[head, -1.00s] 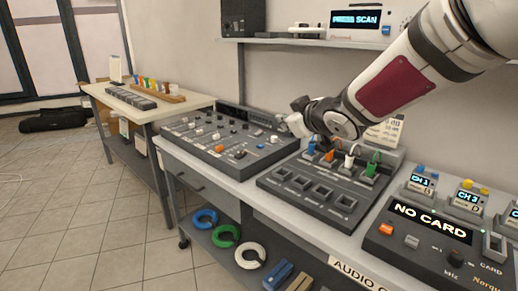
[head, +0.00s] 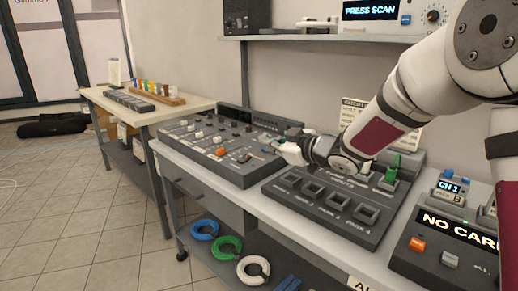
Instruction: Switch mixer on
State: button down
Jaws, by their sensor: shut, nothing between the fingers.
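The mixer (head: 222,172) is a dark grey console with several knobs, white and orange buttons and a dark display strip along its back edge. It lies on the white-topped bench, left of the input box. My gripper (head: 279,146) is shut and empty. It reaches in from the right, with its fingertips over or at the mixer's right back area. I cannot tell whether the tips touch the mixer. The controls right under the fingertips are partly hidden by the gripper.
The input box (head: 318,212) with empty square sockets and a green plug (head: 391,168) stands right of the mixer. A card unit reading NO CARD (head: 445,245) is further right. Coiled cables, blue, green and white (head: 253,270), lie on the lower shelf. A side table (head: 170,117) stands behind left.

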jog(key=b, duration=0.2)
send_over(244, 160)
jog(key=f+v, duration=0.1)
jog(key=v, duration=0.2)
notch_tip(244, 160, down, 2)
jog(key=shift+s+d, duration=0.1)
jog(key=f, duration=0.1)
jog(key=w, duration=0.1)
jog(key=f+b, duration=0.1)
jog(key=shift+w+d+f, duration=0.2)
jog(key=shift+w+f, duration=0.05)
jog(key=shift+f, duration=0.1)
jog(key=shift+w+d+f, duration=0.1)
jog(key=shift+f, duration=0.35)
jog(key=shift+w, duration=0.1)
